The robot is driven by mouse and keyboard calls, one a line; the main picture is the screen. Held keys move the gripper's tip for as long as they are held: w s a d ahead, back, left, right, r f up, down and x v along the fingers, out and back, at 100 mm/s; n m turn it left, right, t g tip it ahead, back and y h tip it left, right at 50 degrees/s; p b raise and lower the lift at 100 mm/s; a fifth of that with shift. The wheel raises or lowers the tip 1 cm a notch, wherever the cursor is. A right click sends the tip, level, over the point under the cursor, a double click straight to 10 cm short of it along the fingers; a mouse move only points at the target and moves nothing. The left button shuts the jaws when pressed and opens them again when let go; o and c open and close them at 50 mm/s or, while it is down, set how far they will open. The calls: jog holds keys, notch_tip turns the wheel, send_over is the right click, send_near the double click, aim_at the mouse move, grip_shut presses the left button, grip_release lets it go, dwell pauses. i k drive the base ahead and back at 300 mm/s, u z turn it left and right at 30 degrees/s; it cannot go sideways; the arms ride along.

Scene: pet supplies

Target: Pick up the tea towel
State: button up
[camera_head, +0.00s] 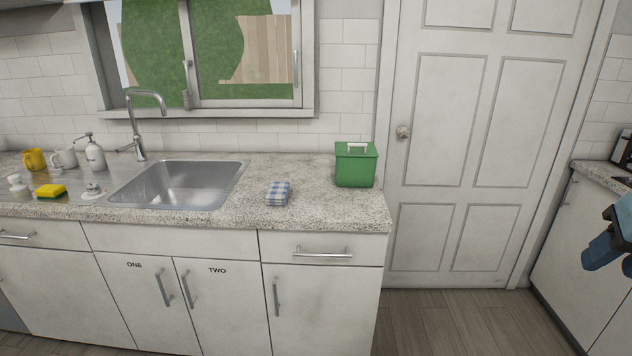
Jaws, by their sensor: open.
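The tea towel (278,193) is a small folded cloth in blue and white check. It lies on the speckled stone worktop (325,209), between the sink and a green lidded box, near the front edge. My gripper (600,255) shows at the right edge of the view, partly cut off by the frame. It is open, far to the right of the towel and apart from it, and I see nothing in it.
The green box (355,167) stands right of the towel. The sink (184,186) and tap (141,118) are to its left. The worktop around the towel is clear.

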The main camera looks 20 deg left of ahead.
aim_at(278, 192)
jog(key=u, duration=0.2)
jog(key=i, duration=1)
jog(key=u, duration=1)
jog(key=i, duration=0.6)
jog(key=u, duration=0.5)
jog(key=k, duration=0.75)
jog(key=u, duration=0.2)
jog(key=i, duration=0.8)
jog(key=z, duration=0.1)
